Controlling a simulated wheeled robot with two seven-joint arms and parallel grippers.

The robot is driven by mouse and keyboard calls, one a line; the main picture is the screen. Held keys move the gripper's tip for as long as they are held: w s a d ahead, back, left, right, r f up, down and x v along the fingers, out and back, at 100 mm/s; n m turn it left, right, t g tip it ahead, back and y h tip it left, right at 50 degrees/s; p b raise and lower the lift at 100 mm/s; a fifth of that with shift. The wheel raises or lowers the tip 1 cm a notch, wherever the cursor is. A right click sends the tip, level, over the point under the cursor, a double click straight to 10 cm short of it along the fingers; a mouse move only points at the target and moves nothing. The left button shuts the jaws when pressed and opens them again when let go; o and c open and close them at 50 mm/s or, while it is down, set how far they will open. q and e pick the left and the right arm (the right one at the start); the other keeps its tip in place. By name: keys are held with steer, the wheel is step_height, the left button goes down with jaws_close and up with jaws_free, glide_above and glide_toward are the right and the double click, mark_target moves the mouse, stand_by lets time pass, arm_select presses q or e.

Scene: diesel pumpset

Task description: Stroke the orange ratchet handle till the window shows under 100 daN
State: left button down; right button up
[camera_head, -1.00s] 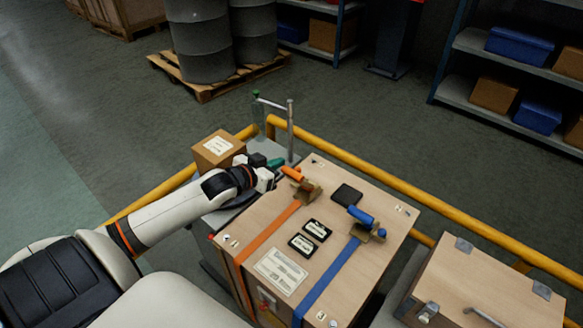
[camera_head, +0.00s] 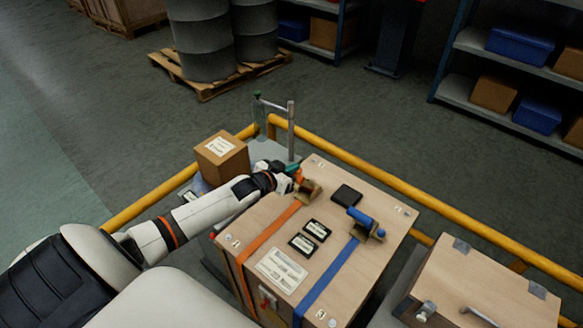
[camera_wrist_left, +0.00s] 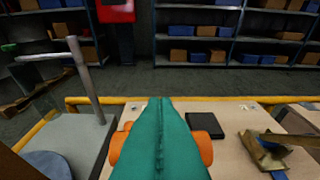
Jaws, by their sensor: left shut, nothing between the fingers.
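The crate (camera_head: 240,220) has an orange strap (camera_head: 268,237) over its top, running to a brass-coloured ratchet (camera_head: 310,190) with an orange handle (camera_head: 300,177). Two small dark windows, one (camera_head: 317,230) and another (camera_head: 302,243), lie between the straps; their figures are too small to read. My left gripper (camera_head: 292,169) is shut and empty, its teal fingers right at the orange handle. In the left wrist view the closed fingers (camera_wrist_left: 160,145) cover the handle's middle, and its orange ends (camera_wrist_left: 204,148) show on both sides. I cannot tell whether they touch. My right gripper is out of view.
A blue strap (camera_head: 328,279) with a blue-handled ratchet (camera_head: 361,216) and a black pad (camera_head: 347,194) are on the same crate top. A cardboard box (camera_head: 222,158) and a metal post (camera_head: 291,130) stand behind. A yellow rail (camera_head: 400,187) runs along the far side.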

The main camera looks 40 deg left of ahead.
arm_select(q)
steer(key=shift+f, duration=0.1)
stand_by(0.3)
steer(key=shift+s+f+b, duration=0.2)
steer(key=shift+b, duration=0.1)
steer(key=shift+s+f+t+b, duration=0.2)
steer(key=shift+s+t+b, duration=0.1)
steer(key=shift+b, duration=0.1)
steer(key=shift+s+a+f+t+b, duration=0.1)
steer(key=shift+s+f+t+b, duration=0.95)
steer(key=shift+f+b, duration=0.9)
steer(key=shift+s+a+f+t+b, duration=0.1)
steer(key=shift+s+f+t+b, duration=0.65)
steer(key=shift+s+f+b, duration=1.15)
steer(key=shift+s+a+f+t+b, duration=0.1)
steer(key=shift+s+f+t+b, duration=0.95)
steer(key=shift+b, duration=1.55)
steer(key=shift+w+f, duration=0.35)
steer(key=shift+w, duration=0.05)
steer(key=shift+r, duration=0.1)
